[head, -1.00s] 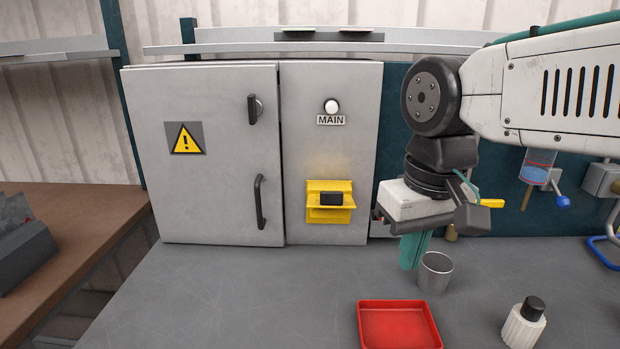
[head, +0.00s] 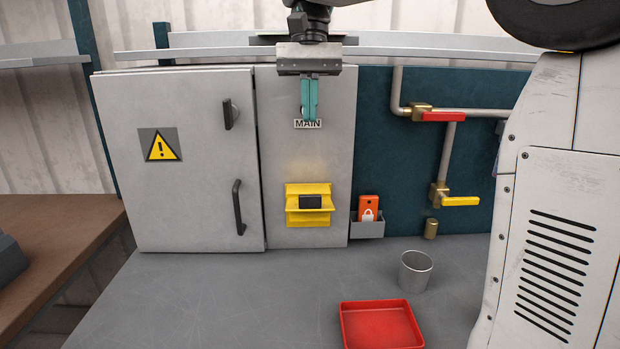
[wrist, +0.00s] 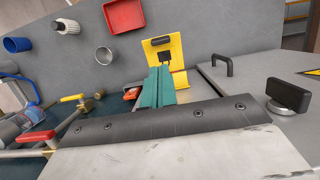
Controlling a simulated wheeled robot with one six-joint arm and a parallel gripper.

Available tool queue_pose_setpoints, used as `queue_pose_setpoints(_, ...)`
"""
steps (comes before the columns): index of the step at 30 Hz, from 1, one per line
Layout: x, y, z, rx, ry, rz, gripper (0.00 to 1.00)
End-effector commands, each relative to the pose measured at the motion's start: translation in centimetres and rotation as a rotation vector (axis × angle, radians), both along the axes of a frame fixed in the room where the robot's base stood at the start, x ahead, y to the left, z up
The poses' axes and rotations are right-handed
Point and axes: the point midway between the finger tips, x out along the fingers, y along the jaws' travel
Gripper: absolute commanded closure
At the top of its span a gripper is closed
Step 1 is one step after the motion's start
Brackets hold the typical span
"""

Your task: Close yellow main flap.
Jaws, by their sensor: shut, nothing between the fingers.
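The yellow main flap (head: 308,218) is on the lower part of the grey panel marked MAIN. It sticks out from the panel, with a black block (head: 310,201) at its middle. The flap also shows in the wrist view (wrist: 165,48), just beyond my fingertips. My gripper (head: 309,118) points down in front of the MAIN label, above the flap and apart from it. Its two teal fingers are together and empty. They also show in the wrist view (wrist: 159,72). The white lamp above the label is hidden behind my gripper.
A grey cabinet door (head: 180,205) with a black handle (head: 238,207) stands left of the panel. A grey holder (head: 367,229) with an orange padlock card, pipes with a red valve lever (head: 444,117), a metal cup (head: 415,272) and a red tray (head: 380,330) are to the right.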

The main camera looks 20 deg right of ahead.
Motion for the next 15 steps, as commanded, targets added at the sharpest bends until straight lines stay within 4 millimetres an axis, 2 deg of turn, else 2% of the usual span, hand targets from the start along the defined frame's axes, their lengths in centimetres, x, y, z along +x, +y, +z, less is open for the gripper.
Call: queue_pose_setpoints(15, -2.6, 1.0, -9.8, 0.0, 0.001, 0.002, 1.0)
